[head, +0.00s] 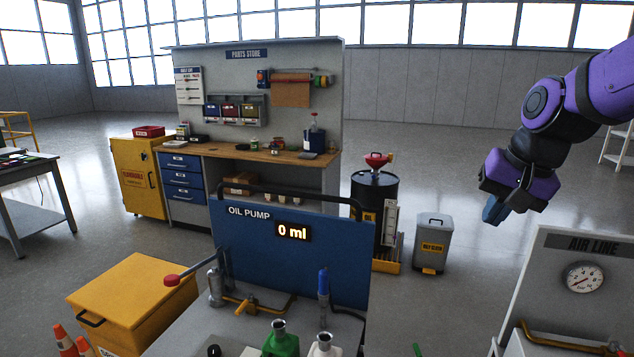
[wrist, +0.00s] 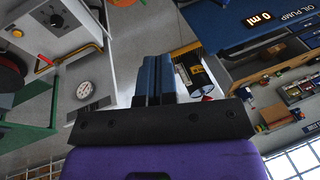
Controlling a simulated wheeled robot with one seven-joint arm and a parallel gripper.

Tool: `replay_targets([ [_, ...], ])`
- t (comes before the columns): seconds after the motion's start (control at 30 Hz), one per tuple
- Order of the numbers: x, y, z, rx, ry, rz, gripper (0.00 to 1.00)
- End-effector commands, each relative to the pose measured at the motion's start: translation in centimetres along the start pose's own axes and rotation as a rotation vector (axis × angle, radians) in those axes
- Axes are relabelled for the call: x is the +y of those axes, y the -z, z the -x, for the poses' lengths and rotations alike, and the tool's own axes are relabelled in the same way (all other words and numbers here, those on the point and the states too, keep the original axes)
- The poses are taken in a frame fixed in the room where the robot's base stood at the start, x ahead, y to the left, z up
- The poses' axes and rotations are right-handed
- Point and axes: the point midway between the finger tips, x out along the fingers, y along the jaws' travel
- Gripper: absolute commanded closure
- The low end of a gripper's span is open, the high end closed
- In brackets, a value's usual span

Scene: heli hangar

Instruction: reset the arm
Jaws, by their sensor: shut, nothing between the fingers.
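My gripper (head: 493,212) hangs in the air at the right in the head view, at the end of my purple and black arm. It is in front of the back wall and to the left of and above the air line panel. In the wrist view my gripper (wrist: 155,62) shows its two blue fingers side by side, shut, with nothing held. No object touches it.
The air line panel (head: 560,262) with a gauge stands at lower right. The oil pump board (head: 290,250), reading 0 ml, stands at centre. Behind are a black drum (head: 374,195), a grey bin (head: 433,240) and the parts store bench (head: 262,152). Floor beyond is open.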

Motion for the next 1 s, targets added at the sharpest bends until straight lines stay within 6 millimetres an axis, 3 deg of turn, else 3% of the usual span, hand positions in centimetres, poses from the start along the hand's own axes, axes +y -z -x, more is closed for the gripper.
replay_targets([
  [0.1, 1.2, -2.6, 2.4, 0.040, 0.000, 0.086, 1.00],
  [0.3, 3.5, -7.0, 5.3, 0.106, -0.026, 0.234, 1.00],
  [0.6, 6.3, -12.4, 7.2, 0.190, -0.096, 0.410, 1.00],
  [1.0, 7.0, -13.6, 7.5, 0.208, -0.121, 0.455, 1.00],
])
